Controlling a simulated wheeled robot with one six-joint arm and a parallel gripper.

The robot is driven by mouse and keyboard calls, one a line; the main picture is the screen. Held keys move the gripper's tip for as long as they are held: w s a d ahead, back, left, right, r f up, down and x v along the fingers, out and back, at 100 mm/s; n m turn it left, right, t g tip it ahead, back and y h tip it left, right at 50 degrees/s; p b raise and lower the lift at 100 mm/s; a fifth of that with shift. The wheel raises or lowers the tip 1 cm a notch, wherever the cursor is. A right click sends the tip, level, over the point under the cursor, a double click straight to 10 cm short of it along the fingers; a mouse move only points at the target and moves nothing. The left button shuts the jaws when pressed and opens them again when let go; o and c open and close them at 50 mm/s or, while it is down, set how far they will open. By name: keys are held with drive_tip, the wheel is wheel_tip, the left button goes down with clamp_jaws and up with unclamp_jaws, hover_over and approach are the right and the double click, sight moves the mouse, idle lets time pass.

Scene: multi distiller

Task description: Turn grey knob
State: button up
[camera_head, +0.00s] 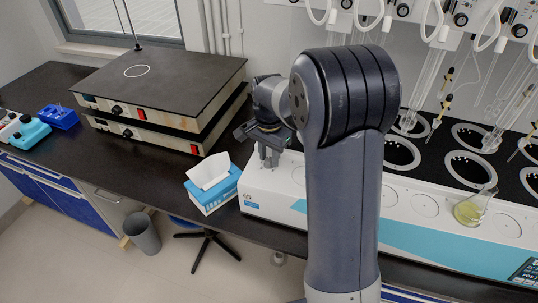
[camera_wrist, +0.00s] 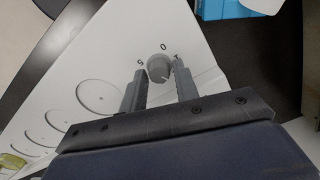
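The grey knob (camera_wrist: 160,70) is on the white front panel of the distiller (camera_wrist: 90,90), with small dark marks around it, including an "S" and an "O". In the wrist view my gripper (camera_wrist: 160,82) is open, with one finger on each side of the knob. The left finger is close to the knob's lower left and the right finger to its right; I cannot tell whether either touches it. In the head view my gripper (camera_head: 269,158) is at the left end of the distiller (camera_head: 285,192), and the knob is hidden there.
A blue and white tissue box (camera_head: 212,184) stands on the dark bench just left of the distiller. Stacked hot plates (camera_head: 160,95) are further left. A flask with yellowish liquid (camera_head: 472,208) stands on the distiller's right side, below hanging glassware and tubes.

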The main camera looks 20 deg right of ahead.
sight(269, 159)
drive_tip(key=shift+o, duration=1.3)
wheel_tip(269, 159, up, 11)
drive_tip(key=shift+f, duration=0.15)
wheel_tip(269, 159, down, 11)
drive_tip(key=shift+r, duration=0.1)
idle(0.4)
